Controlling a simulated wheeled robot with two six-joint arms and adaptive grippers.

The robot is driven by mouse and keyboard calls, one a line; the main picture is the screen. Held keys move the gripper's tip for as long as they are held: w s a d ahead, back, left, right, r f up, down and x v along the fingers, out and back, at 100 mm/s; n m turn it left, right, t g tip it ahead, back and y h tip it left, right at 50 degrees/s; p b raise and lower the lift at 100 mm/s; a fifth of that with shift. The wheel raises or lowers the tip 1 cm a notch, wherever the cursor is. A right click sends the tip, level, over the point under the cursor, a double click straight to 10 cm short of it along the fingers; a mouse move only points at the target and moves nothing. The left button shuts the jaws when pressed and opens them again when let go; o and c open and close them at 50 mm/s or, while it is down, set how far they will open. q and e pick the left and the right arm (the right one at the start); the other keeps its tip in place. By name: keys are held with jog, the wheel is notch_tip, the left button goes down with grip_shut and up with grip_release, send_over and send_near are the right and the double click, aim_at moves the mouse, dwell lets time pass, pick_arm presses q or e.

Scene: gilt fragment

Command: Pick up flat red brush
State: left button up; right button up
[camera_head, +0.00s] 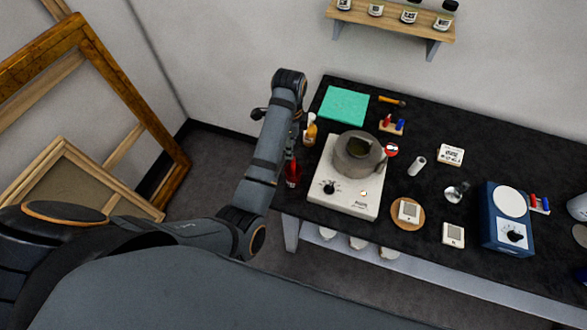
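A narrow red thing (292,174), which looks like the flat red brush, shows at the left edge of the black table, left of the white hotplate. My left arm comes in from the left, bends over at the top, and its gripper (291,153) points down at the upper part of the red thing. The dark fingers overlap it and look very small here. Whether they are closed on it, and whether it touches the table, I cannot tell. My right gripper is not in view.
The white hotplate (345,200) bears a grey pot (357,162). An orange bottle (310,132) stands close beside my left gripper. A green mat (344,105) lies behind. A blue device (506,228) stands at the right. Wooden frames (160,150) lean at the left wall.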

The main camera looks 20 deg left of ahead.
aim_at(293, 163)
pick_arm(q)
jog(key=shift+m, duration=0.5)
jog(key=f+b, duration=0.1)
jog(key=b, duration=0.1)
jog(key=f+b, duration=0.1)
jog(key=f, duration=0.1)
jog(key=f+b, duration=0.1)
jog(key=b, duration=0.1)
jog(key=shift+w+d+f+b, duration=0.3)
jog(key=shift+d+f, duration=0.05)
jog(key=shift+d, duration=0.05)
jog(key=f+b, duration=0.3)
jog(key=shift+s+f, duration=0.1)
jog(key=shift+s, duration=0.2)
jog(key=shift+f, duration=0.35)
jog(key=shift+w+d+f, duration=0.1)
jog(key=shift+f, duration=0.4)
grip_shut()
